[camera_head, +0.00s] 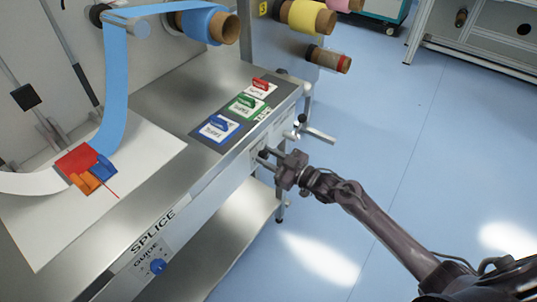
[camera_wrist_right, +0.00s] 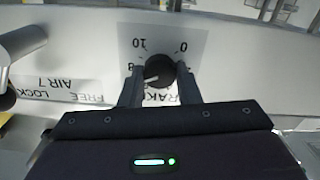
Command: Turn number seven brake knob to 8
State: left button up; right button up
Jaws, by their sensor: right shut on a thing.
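The brake knob (camera_wrist_right: 158,72) is a round black knob with a pale pointer line, on a light dial plate (camera_wrist_right: 190,45) on the machine's front panel. The plate shows 10, 8 and 0 upside down in the right wrist view; other marks are partly hidden by the fingers. The pointer faces lower left, near the 8. My right gripper (camera_wrist_right: 160,82) is shut on the knob, one finger on each side. In the head view my right gripper (camera_head: 268,157) reaches the panel's front edge, and the knob is mostly hidden there. My left gripper is not in view.
A metal lever handle (camera_head: 316,132) sticks out beside the right gripper; a handle (camera_wrist_right: 22,42) also shows in the wrist view near the "LOCK FREE AIR 7" label (camera_wrist_right: 60,90). Blue, green and red tags (camera_head: 243,106) lie on the bench top. Open floor lies to the right.

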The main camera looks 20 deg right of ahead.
jog(key=shift+m+p, duration=0.45)
jog(key=shift+m, duration=0.95)
jog(key=shift+f, duration=0.1)
jog(key=o, duration=1)
jog(key=shift+d, duration=0.1)
jog(key=v, duration=0.7)
jog(key=shift+s+d, duration=0.25)
jog(key=shift+s, duration=0.1)
